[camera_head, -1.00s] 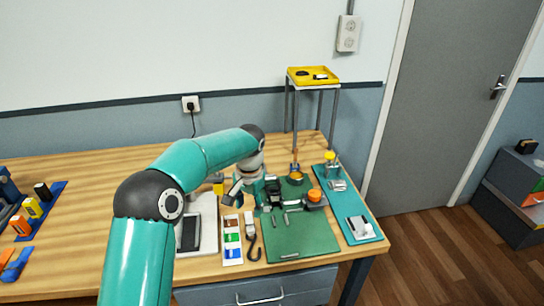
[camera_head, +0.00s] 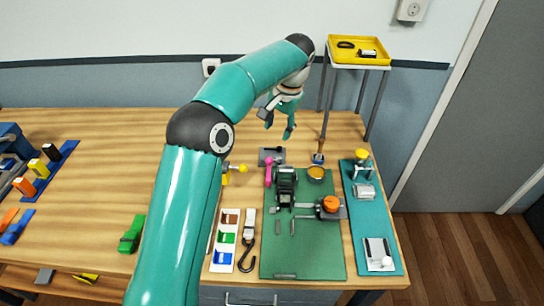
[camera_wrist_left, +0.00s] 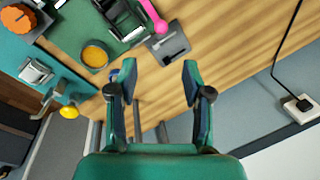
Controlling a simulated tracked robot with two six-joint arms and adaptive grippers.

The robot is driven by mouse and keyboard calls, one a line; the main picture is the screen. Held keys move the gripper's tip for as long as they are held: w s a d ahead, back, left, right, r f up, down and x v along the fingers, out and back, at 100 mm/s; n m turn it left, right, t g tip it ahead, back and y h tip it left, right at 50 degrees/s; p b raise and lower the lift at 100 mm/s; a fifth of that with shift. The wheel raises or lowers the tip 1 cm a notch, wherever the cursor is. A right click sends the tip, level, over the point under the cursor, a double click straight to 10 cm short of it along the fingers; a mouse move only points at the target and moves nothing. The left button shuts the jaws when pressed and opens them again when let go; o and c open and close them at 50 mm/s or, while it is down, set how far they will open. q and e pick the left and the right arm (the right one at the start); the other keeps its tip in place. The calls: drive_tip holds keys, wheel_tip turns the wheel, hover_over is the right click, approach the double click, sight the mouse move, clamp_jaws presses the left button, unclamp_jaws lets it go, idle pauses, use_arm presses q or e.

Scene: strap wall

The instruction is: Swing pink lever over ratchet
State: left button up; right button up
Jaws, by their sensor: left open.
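The pink lever (camera_head: 269,172) stands beside the black ratchet (camera_head: 286,184), on its left, near the back left corner of the green mat (camera_head: 300,255). The lever also shows at the top of the left wrist view (camera_wrist_left: 155,18), beside the black ratchet (camera_wrist_left: 124,14), which is cut off by the frame edge. My left gripper (camera_head: 278,125) is open and empty, above the back of the table and behind the lever. My right gripper is not in view.
A dark grey bracket (camera_head: 271,157) sits close behind the lever. An orange-topped part (camera_head: 331,204) and an amber dish (camera_head: 317,174) are to the right. A tall stand with a yellow tray (camera_head: 358,50) rises at the back right. The table's back strip is mostly clear.

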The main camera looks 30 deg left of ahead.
sight(270, 158)
use_arm(q)
drive_tip(key=a+f, duration=0.1)
drive_tip(key=f, duration=0.3)
drive_tip(key=a+f, duration=0.1)
drive_tip(key=f, duration=0.4)
drive_tip(key=f+p, duration=0.1)
drive_tip(key=f, duration=0.3)
drive_tip(key=shift+a+f, duration=0.2)
drive_tip(key=shift+a, duration=0.2)
